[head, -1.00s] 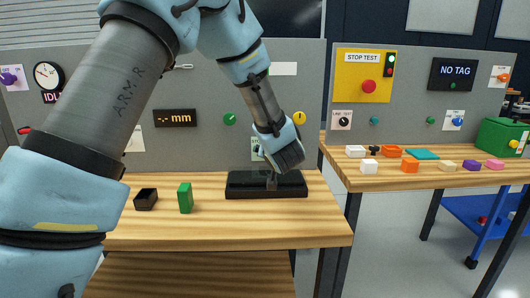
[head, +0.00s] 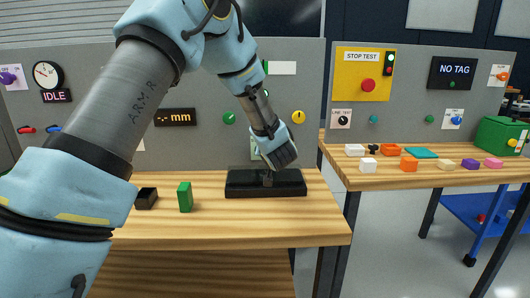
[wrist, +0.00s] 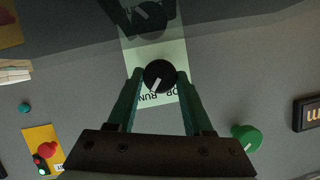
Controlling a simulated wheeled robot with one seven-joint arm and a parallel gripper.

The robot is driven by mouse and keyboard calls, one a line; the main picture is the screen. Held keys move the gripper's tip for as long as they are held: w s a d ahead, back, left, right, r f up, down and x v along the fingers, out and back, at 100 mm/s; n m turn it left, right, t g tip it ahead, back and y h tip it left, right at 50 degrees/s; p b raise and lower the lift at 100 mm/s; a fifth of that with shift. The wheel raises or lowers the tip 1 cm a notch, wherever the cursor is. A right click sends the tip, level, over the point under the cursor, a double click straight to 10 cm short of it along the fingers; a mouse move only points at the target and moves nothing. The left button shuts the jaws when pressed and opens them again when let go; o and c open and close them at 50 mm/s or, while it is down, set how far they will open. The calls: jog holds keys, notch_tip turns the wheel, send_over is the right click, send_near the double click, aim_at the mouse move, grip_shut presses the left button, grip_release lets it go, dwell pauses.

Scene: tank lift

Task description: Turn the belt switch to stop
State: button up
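The belt switch is a black round knob (wrist: 159,78) with a white pointer on a pale plate (wrist: 171,52). In the wrist view its lettering appears upside down, partly covered, and the pointer slants lower left, toward the RUN end. My gripper (wrist: 160,74) is open, with one green finger on each side of the knob. I cannot tell whether the fingers touch it. In the head view my gripper (head: 280,152) is at the grey panel above the black bench unit. It hides the knob there; only part of the plate (head: 254,149) shows.
A green knob (head: 229,118) and yellow knob (head: 298,117) flank my forearm on the panel. Below are a black bench unit (head: 235,186), a green block (head: 185,197) and a dark block (head: 146,198). The right table (head: 345,170) holds several coloured pieces.

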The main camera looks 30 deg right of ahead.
grip_shut()
